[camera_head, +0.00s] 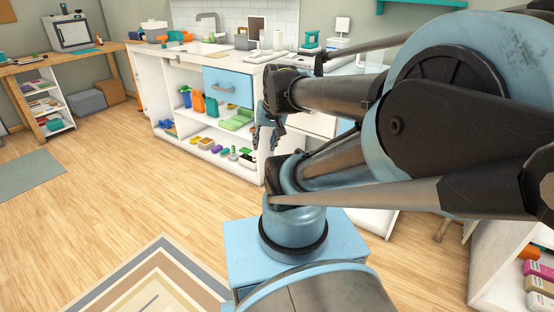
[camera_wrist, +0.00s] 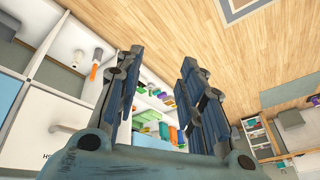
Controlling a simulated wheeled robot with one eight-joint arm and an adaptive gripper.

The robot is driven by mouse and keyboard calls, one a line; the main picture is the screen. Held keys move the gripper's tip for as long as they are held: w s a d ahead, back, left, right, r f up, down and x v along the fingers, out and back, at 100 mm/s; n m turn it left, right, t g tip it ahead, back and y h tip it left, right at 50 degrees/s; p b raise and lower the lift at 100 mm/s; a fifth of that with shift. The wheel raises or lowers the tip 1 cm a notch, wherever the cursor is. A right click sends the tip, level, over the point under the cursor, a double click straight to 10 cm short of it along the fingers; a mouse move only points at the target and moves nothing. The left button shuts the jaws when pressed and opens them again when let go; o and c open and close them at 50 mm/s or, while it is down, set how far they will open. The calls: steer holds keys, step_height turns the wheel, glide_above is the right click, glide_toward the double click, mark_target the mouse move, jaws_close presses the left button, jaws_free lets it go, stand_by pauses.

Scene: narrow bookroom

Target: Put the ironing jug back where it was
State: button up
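My gripper (camera_head: 268,128) hangs in front of the white shelf unit (camera_head: 258,173), below the counter's front edge. No thing is surely the ironing jug. The wrist view also shows an orange container (camera_wrist: 173,135) beyond the fingers and a white item with an orange part (camera_wrist: 96,70) at left.
Green boxes (camera_head: 238,120) and several small coloured items fill the shelves. The counter (camera_head: 190,48) carries a sink, tap and other items. The wooden floor (camera_head: 120,190) is clear at left, with a striped rug (camera_head: 150,285) nearby.

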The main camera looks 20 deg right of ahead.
steer(key=s+d+f+n+g+h, duration=0.1)
steer(key=s+d+f+n+g, duration=0.1)
steer(key=s, duration=0.5)
steer(key=shift+d+f, duration=0.3)
steer(key=shift+f, duration=0.4)
steer(key=shift+w+f, duration=0.2)
steer(key=shift+w, duration=0.2)
